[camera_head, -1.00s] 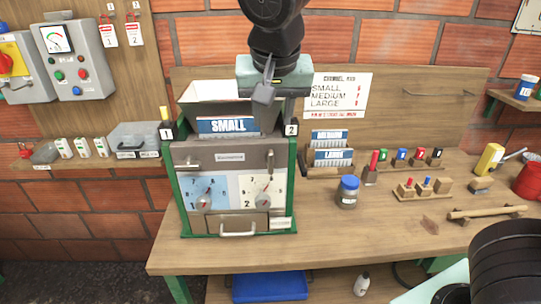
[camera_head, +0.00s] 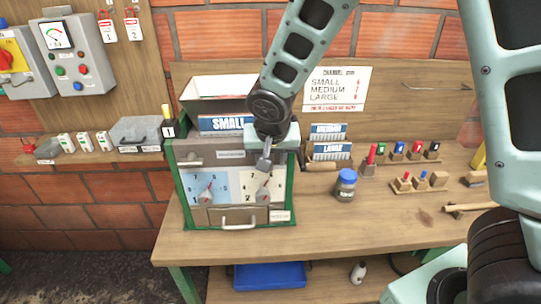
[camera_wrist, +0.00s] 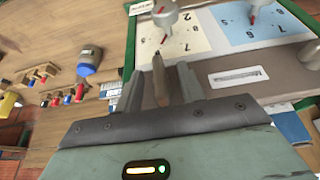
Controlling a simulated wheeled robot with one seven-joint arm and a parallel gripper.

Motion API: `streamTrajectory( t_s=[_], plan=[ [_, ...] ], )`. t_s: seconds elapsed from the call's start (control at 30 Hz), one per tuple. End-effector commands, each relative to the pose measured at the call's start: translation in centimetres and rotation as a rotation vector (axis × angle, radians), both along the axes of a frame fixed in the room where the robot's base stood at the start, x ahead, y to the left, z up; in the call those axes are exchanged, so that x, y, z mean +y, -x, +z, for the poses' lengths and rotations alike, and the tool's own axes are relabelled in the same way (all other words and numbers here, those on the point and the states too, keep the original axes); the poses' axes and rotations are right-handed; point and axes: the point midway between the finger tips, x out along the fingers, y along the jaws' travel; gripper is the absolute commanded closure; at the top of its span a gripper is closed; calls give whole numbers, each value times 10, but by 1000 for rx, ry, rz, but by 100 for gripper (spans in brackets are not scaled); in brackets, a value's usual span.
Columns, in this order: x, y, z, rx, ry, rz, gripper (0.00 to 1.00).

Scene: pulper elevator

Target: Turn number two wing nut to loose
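The green-framed machine (camera_head: 181,200) has a "SMALL" sign and two dials. The "1" tag (camera_head: 169,130) shows at its left; the "2" tag is hidden behind my arm. I cannot clearly make out the number two wing nut. My gripper (camera_head: 265,162) is in front of the machine's upper right front, above the cream dial (camera_head: 277,190). In the wrist view, my gripper (camera_wrist: 160,78) has its fingers apart, with a brown cylindrical handle (camera_wrist: 160,76) showing between them. I cannot tell whether they touch it. A grey knob (camera_wrist: 166,16) lies beyond the fingertips.
The blue dial panel (camera_head: 205,187) is left of the cream one. The bench's front middle is clear.

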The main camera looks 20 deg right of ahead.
Motion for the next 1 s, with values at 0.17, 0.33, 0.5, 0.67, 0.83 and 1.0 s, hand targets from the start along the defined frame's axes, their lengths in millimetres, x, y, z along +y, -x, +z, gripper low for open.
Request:
streamTrajectory(
  t_s=[0.17,0.33,0.5,0.67,0.83,1.0],
  plan=[
    [0,0,-1,0,0,-1,61],
    [0,0,-1,0,0,-1,83],
    [0,0,-1,0,0,-1,100],
    [1,0,-1,3,11,1,100],
    [2,-1,-2,18,60,1,100],
    [4,-1,-3,51,162,3,100]
  ],
)
